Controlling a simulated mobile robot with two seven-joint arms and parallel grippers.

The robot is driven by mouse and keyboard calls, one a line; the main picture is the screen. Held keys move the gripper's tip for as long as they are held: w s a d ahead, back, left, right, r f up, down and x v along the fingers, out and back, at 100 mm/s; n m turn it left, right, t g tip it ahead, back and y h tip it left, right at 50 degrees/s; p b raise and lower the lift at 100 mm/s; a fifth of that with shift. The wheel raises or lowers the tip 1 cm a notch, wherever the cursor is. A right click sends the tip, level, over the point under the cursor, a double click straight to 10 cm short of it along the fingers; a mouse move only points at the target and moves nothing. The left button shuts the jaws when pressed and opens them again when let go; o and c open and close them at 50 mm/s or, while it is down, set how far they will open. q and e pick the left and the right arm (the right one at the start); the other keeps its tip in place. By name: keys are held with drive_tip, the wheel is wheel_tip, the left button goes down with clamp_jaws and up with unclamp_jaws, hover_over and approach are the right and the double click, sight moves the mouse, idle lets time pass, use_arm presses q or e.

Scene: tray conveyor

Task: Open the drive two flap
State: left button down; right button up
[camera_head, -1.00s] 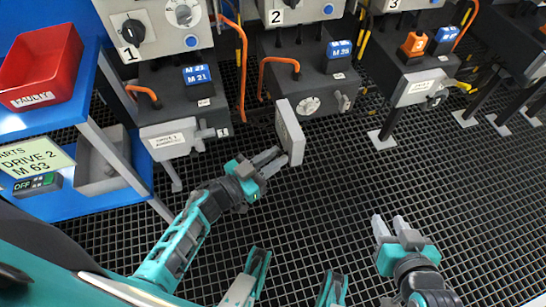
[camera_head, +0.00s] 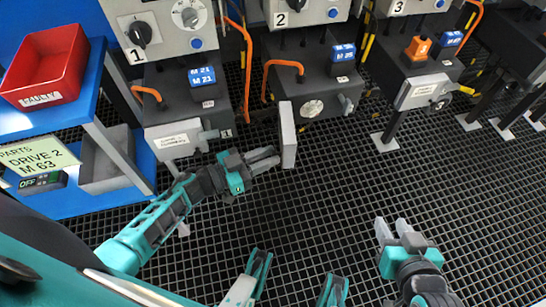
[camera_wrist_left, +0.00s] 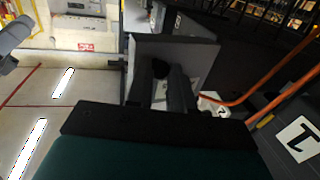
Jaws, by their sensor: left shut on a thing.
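The drive two flap (camera_head: 288,135) is a light grey panel. In the head view it stands swung out from the left side of the drive 2 box (camera_head: 312,83), nearly edge-on. The uncovered front shows a round pale dial (camera_head: 312,108) and a latch lever (camera_head: 346,103) at its right. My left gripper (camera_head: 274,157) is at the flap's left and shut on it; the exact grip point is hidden. In the left wrist view, the flap (camera_wrist_left: 200,55) is a grey panel at the dark fingers. My right gripper (camera_head: 393,227) is open and empty, low over the floor.
The drive 1 box with its closed flap (camera_head: 173,141) stands left of drive 2, close above my left arm. The drive 3 box (camera_head: 410,65) stands to the right. A blue shelf (camera_head: 95,115) with a red bin (camera_head: 42,65) is at left. The grid floor (camera_head: 330,190) ahead is clear.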

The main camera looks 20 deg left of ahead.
use_arm(q)
drive_tip(key=shift+w+a+m+g+h+b, duration=0.25)
drive_tip(key=shift+a+m+g+h+b, duration=0.15)
drive_tip(key=shift+a+m+g+h, duration=0.6)
drive_tip(key=c, duration=1.3)
unclamp_jaws()
drive_tip(key=shift+a, duration=0.1)
